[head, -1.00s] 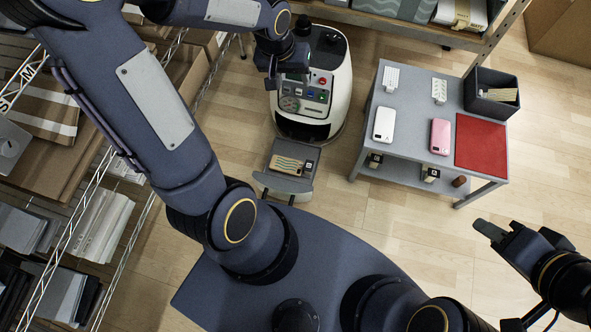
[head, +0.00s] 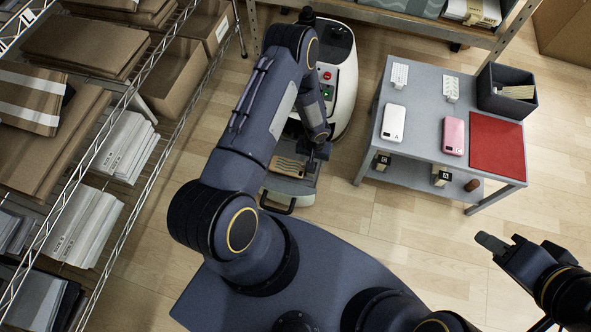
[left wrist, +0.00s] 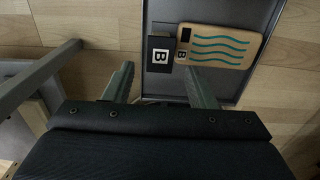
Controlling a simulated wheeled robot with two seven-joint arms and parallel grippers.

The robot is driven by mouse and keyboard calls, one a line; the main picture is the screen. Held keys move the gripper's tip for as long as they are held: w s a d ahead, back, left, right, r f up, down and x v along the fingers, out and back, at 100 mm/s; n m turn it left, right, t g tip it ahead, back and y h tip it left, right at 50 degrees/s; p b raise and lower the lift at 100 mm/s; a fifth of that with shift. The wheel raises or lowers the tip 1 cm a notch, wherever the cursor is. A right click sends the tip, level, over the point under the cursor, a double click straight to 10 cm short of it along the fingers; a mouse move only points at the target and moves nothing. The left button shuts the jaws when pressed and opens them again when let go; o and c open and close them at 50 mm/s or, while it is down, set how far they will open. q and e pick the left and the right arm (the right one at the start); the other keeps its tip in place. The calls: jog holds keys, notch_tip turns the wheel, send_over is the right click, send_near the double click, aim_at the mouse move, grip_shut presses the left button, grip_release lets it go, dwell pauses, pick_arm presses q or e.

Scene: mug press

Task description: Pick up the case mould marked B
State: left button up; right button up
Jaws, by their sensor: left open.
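The case mould marked B (left wrist: 159,54) is a small dark block with a white B label in the left wrist view. It lies on a grey tray (left wrist: 211,14), beside a wood-coloured phone case (left wrist: 226,46) with teal waves and its own B. The phone case also shows in the head view (head: 287,168); the mould is hidden there by my arm. My left gripper (left wrist: 160,70) is open, its fingertips apart on either side of the mould's near end in the picture; contact cannot be told. My right gripper (head: 503,243) is open and empty at the lower right.
The white press machine (head: 340,75) with buttons stands behind the tray. Wire shelving (head: 165,125) stands at left.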

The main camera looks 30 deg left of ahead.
pick_arm(q)
jog(key=f, duration=0.1)
jog(key=f+b, duration=0.1)
jog(key=f, duration=0.1)
jog(key=f+b, duration=0.1)
jog(key=f, duration=0.1)
jog(key=shift+s+d, duration=0.1)
jog(key=shift+s, duration=0.2)
jog(key=shift+f+b, duration=0.35)
jog(key=shift+f, duration=0.25)
jog(key=shift+c, duration=0.3)
grip_shut()
